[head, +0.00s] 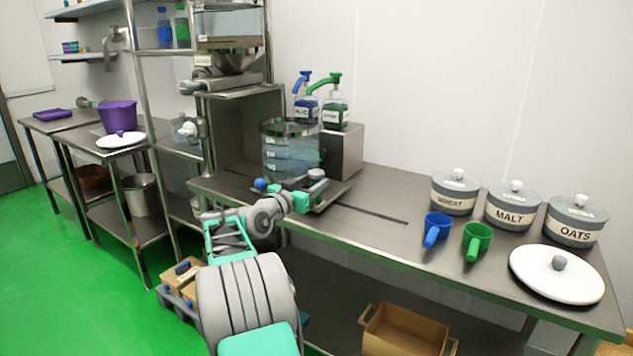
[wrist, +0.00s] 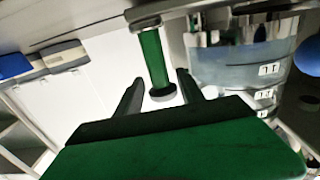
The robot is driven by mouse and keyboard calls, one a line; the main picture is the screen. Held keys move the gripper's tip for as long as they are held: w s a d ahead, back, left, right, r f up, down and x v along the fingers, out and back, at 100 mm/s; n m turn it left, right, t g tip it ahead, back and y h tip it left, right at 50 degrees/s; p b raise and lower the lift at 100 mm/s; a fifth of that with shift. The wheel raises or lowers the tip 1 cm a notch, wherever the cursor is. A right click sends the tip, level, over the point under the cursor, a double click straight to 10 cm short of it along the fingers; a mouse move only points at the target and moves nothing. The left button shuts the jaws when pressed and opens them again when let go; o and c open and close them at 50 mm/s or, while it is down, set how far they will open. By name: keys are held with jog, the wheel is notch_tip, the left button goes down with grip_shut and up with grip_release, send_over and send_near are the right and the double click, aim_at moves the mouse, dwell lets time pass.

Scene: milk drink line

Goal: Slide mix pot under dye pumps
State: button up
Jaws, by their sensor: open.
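The mix pot (head: 290,150) is a large clear vessel with white level marks, upright on a grey tray on the steel bench. It also shows in the wrist view (wrist: 240,65). The dye pumps, one blue (head: 304,95) and one green (head: 335,105), stand on a steel box behind and right of the pot. My gripper (head: 303,196) is in front of the pot, low by the tray; its fingers are unclear there. In the wrist view my gripper (wrist: 161,80) is open, with a green bar (wrist: 152,58) with a dark round end between its fingertips. I cannot tell contact.
A blue ball (head: 260,184) sits by the pot's lower left. A slot (head: 370,212) runs along the bench to the right. Blue and green mugs (head: 437,228), several lidded canisters (head: 512,206) and a white lid (head: 556,275) stand further right. Steel shelving (head: 148,130) is left.

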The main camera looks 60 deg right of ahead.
jog(key=a, duration=0.6)
